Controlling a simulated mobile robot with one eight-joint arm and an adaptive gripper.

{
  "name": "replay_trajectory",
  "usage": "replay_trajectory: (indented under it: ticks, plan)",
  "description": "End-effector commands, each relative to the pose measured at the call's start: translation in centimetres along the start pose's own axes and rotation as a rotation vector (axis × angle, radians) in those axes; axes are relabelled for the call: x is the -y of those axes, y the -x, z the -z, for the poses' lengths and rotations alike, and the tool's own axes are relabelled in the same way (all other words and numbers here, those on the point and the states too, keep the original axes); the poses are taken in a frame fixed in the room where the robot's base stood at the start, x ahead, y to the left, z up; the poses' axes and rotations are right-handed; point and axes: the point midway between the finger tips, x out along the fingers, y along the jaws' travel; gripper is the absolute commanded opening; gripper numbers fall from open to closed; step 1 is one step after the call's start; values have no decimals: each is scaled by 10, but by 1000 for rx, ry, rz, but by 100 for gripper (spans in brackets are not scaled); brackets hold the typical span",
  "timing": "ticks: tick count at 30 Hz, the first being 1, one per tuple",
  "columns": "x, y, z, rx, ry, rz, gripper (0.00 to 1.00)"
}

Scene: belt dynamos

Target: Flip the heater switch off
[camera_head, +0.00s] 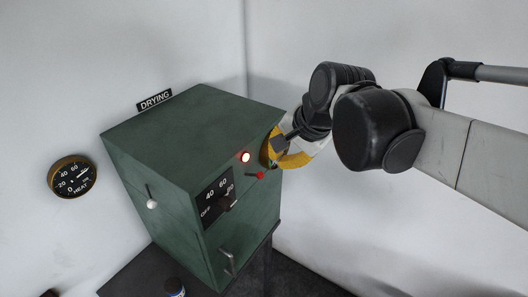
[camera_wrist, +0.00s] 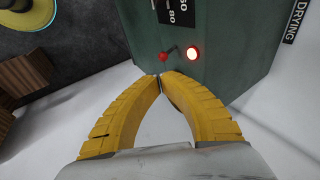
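A green drying cabinet (camera_head: 165,130) has a small lever with a red knob (camera_head: 262,175) on its front, beside a lit red lamp (camera_head: 245,157). No label shows which lever is the heater switch. My gripper (camera_head: 274,148) is at the cabinet's upper right front edge, near the red knob. In the wrist view, the yellow fingers (camera_wrist: 160,77) meet at their tips, with nothing seen between them. The tips appear just below the red knob (camera_wrist: 163,57) in that picture; I cannot tell whether they touch the cabinet. The lamp (camera_wrist: 192,53) glows to the knob's right.
A round heat gauge (camera_head: 72,177) hangs on the left wall. A DRYING sign (camera_head: 154,99) is behind the cabinet. Wooden blocks (camera_wrist: 25,72) show at left in the wrist view.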

Motion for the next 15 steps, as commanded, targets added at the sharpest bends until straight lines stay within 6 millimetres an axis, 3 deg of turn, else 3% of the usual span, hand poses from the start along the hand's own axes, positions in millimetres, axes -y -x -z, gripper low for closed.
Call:
replay_trajectory:
  ticks: [9, 15]
  plan:
    - [1, -67, 0, 0, 1, 0, 0]
    - [1, -92, 0, 0, 1, 0, 0]
